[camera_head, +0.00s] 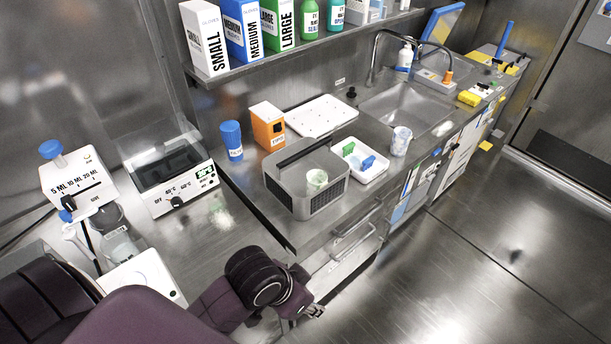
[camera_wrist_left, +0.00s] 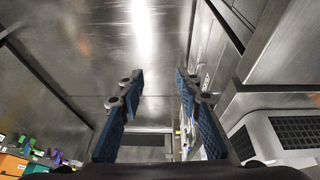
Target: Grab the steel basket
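The steel basket (camera_head: 284,197) stands on the steel counter, a box with dark mesh panels and a dark handle bar across its top. A pale green-white cup (camera_head: 317,180) shows inside it. In the left wrist view, a steel body with dark mesh panels, seemingly the basket (camera_wrist_left: 262,137), is at the right edge, outside the fingers. My left gripper (camera_head: 308,305) is in front of the counter, below and apart from the basket, and partly hidden by its wrist. The left wrist view shows its blue-padded fingers (camera_wrist_left: 157,88) spread with nothing between them. My right gripper is not in view.
A white tray (camera_head: 375,177) with blue and green items sits close right of the basket. An orange box (camera_head: 267,125) and blue-capped container (camera_head: 231,139) stand behind it. Drawer handles (camera_head: 355,238) stick out below the counter. The shelf (camera_head: 300,50) holds boxes above. The floor at right is clear.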

